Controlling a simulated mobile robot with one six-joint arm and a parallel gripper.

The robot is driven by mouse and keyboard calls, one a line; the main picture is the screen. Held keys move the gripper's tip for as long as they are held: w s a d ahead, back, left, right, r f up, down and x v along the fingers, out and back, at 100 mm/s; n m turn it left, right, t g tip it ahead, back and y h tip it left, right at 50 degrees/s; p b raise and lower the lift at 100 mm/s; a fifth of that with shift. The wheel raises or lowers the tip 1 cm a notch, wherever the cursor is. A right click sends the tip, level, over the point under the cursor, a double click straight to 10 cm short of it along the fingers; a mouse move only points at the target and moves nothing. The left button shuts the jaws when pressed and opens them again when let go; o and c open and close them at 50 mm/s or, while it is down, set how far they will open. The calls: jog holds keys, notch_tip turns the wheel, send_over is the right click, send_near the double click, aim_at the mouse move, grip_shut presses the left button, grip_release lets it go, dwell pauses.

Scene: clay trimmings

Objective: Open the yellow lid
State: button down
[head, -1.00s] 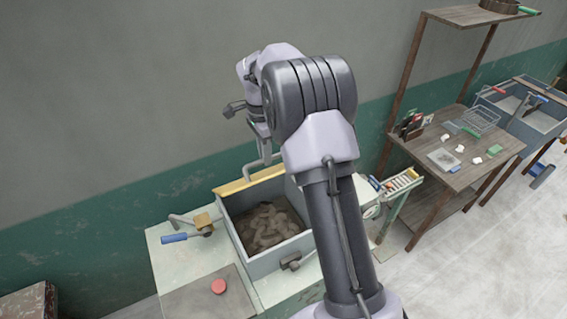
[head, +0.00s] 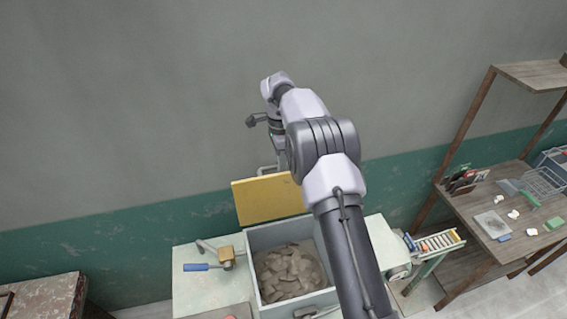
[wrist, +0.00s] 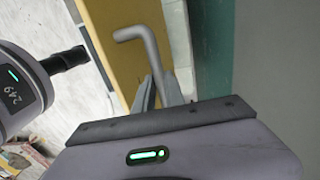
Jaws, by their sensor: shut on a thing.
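The yellow lid (head: 262,203) stands raised, roughly upright, along the back edge of a grey box (head: 257,262). The box is open at the top and holds brown clay trimmings (head: 287,272). In the wrist view the lid (wrist: 118,55) is a yellow panel with a bent grey handle (wrist: 150,50) beside it. My gripper (wrist: 160,84) is shut on this handle. In the head view my gripper (head: 269,166) is above the lid's top edge, small and partly hidden by my arm.
A blue-handled tool with a brass block (head: 226,254) lies on the bench left of the box. A wooden shelf table (head: 480,200) with small items stands at right. The wall (head: 150,110) is close behind the lid.

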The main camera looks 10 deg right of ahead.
jog(key=shift+f, duration=0.1)
jog(key=c, duration=1.6)
grip_release()
jog(key=shift+a, duration=0.1)
jog(key=shift+o, duration=1)
jog(key=shift+w, duration=0.1)
notch_tip(320, 180, up, 12)
jog(key=p, duration=0.1)
jog(key=shift+w+p, duration=0.3)
jog(key=shift+p, duration=0.05)
